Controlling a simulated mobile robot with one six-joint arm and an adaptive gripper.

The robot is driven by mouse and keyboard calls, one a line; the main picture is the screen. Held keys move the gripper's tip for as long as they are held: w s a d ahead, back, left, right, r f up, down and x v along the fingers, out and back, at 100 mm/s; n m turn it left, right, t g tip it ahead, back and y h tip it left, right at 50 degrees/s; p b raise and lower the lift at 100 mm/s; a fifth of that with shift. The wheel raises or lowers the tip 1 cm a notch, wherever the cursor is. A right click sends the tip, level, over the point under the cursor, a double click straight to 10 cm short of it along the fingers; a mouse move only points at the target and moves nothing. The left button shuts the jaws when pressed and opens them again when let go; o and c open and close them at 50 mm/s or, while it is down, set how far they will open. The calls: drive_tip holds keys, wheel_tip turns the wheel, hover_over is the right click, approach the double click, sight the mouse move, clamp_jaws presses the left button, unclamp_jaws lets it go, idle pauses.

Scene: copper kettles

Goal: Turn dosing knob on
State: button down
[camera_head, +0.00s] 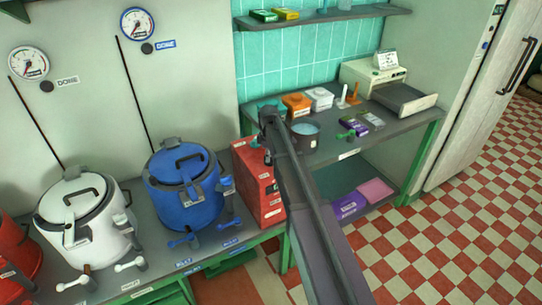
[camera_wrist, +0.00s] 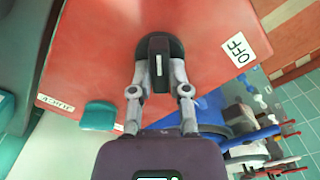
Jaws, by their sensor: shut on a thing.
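The dosing knob (camera_wrist: 158,46) is a black round dial with a raised bar and a white mark, on a red face in the wrist view. My gripper (camera_wrist: 160,73) has its two fingers closed on either side of the bar. The bar stands nearly upright in that view. A white OFF label (camera_wrist: 238,53) is to its right, and another label (camera_wrist: 56,103), hard to read, is at lower left. In the head view the red box (camera_head: 262,195) stands at the counter's end. The knob is hidden there by my arm.
A teal part (camera_wrist: 99,115) sticks out close to my gripper. A blue kettle (camera_head: 185,190) and a white kettle (camera_head: 82,225) stand left of the box. A grey pot (camera_head: 304,138) and small boxes sit on the shelf table to the right.

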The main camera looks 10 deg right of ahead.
drive_tip(key=shift+w+d, duration=0.2)
drive_tip(key=shift+d, duration=0.1)
drive_tip(key=c, duration=0.6)
unclamp_jaws()
drive_tip(key=shift+a, duration=0.1)
drive_tip(key=shift+s, duration=0.1)
drive_tip(key=shift+r, duration=0.1)
